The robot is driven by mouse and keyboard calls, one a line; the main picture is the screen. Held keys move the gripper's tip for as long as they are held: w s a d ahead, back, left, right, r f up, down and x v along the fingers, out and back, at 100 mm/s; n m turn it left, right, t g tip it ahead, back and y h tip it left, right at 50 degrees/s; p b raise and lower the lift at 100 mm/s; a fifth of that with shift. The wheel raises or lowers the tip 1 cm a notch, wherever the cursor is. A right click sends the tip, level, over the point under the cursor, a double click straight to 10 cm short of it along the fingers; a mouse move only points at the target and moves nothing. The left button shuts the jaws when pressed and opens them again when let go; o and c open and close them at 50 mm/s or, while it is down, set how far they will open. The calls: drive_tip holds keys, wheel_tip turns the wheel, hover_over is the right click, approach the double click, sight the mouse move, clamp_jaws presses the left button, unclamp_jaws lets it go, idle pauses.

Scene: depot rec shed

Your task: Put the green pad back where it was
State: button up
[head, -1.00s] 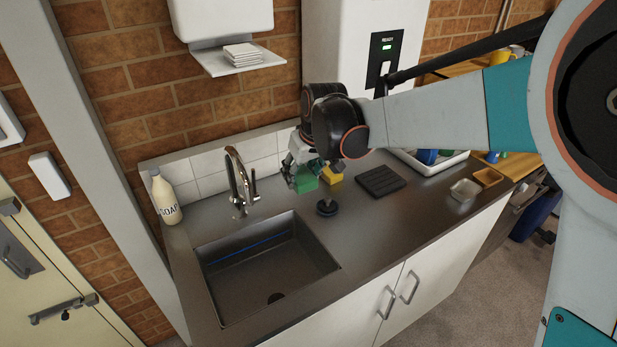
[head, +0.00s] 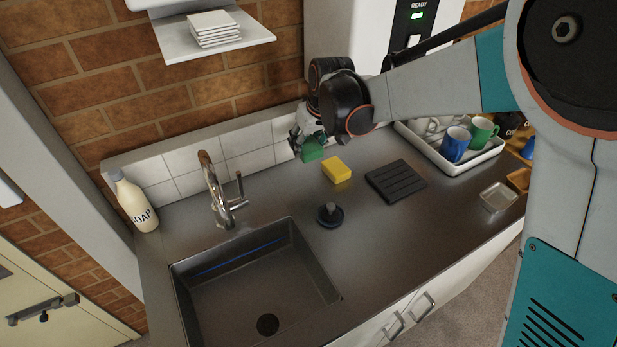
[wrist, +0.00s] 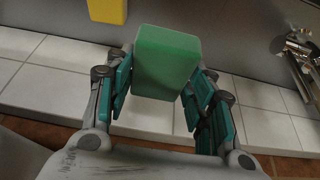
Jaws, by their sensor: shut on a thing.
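The green pad (head: 313,149) is a small block between the fingers of my gripper (head: 302,143), near the tiled backsplash behind the counter. In the wrist view the green pad (wrist: 167,62) sits between the two teal-padded fingers of my gripper (wrist: 160,85), which are shut on it. I cannot tell whether the pad touches the counter. A yellow sponge (head: 337,170) lies on the counter just right of and in front of the pad, apart from it; its end also shows at the top of the wrist view (wrist: 107,10).
A dark round plug (head: 330,214) and a black ribbed mat (head: 397,181) lie on the counter. The sink (head: 255,285), tap (head: 216,190) and soap bottle (head: 134,203) are left. A white tray with mugs (head: 470,160) stands right. Counter between sponge and tap is clear.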

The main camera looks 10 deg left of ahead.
wheel_tip(320, 180, down, 13)
drive_tip(key=b, duration=0.3)
drive_tip(key=shift+f, duration=0.15)
drive_tip(key=o, duration=1.2)
drive_tip(key=shift+s+r, duration=0.1)
drive_tip(key=shift+r, duration=0.45)
drive_tip(key=p+v, duration=0.3)
drive_tip(key=v, duration=0.8)
